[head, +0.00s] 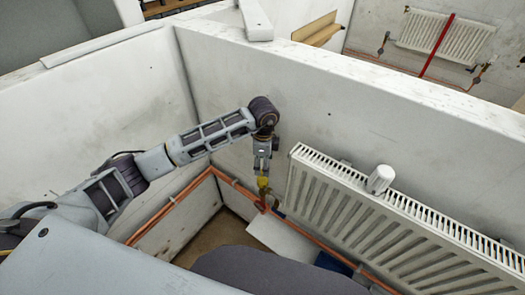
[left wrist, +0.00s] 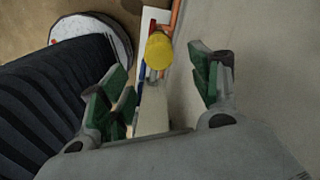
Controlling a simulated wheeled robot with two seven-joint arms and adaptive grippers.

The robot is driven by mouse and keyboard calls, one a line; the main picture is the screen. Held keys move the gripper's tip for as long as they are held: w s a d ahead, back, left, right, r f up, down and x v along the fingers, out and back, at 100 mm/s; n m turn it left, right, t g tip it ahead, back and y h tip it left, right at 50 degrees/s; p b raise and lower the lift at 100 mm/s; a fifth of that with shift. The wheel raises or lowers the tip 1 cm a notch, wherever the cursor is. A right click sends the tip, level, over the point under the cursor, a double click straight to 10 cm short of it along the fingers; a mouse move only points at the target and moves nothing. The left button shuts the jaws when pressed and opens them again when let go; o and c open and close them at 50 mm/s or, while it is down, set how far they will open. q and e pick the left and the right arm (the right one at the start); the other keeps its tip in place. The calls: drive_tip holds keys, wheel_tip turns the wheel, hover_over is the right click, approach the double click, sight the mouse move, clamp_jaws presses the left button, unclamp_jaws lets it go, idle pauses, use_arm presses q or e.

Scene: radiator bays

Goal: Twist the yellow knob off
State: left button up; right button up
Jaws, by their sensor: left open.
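The yellow knob (head: 262,182) sits on a reddish fitting of the orange pipe, low by the wall and left of the radiator. In the left wrist view the knob (left wrist: 160,50) shows as a round yellow cap just beyond and roughly between the spread fingertips. My left gripper (head: 262,162) points down just above the knob. In the left wrist view its green-padded fingers (left wrist: 163,72) are open with nothing between the pads. Contact with the knob does not show. My right gripper is in neither view.
A white radiator (head: 400,228) stands close right of the gripper, with a white cap (head: 380,179) at its top. Orange pipe (head: 170,207) runs low along the walls. A white panel (head: 284,240) lies below the knob. Pale walls (head: 350,115) enclose the bay.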

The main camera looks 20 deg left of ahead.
sight(263, 178)
use_arm(q)
drive_tip(key=m, duration=0.2)
drive_tip(key=r+m+b, duration=0.1)
drive_tip(key=m, duration=0.2)
drive_tip(key=shift+d+r, duration=0.1)
drive_tip(key=shift+r, duration=0.05)
drive_tip(key=m, duration=0.1)
drive_tip(key=r+m+b, duration=0.1)
drive_tip(key=m, duration=0.3)
drive_tip(key=shift+s+r, duration=0.15)
drive_tip(key=shift+s, duration=0.1)
drive_tip(key=m, duration=0.1)
drive_tip(key=m+b, duration=0.1)
drive_tip(key=m, duration=0.1)
drive_tip(key=r+m, duration=0.1)
drive_tip(key=m, duration=0.1)
drive_tip(key=shift+s, duration=0.25)
drive_tip(key=r+m+b, duration=0.1)
drive_tip(key=m, duration=0.4)
drive_tip(key=r+m+b, duration=0.1)
drive_tip(key=m, duration=0.4)
drive_tip(key=w+r+m+b, duration=0.1)
drive_tip(key=m+b, duration=0.1)
drive_tip(key=m, duration=0.4)
drive_tip(key=shift+a+r, duration=0.2)
drive_tip(key=shift+a, duration=0.05)
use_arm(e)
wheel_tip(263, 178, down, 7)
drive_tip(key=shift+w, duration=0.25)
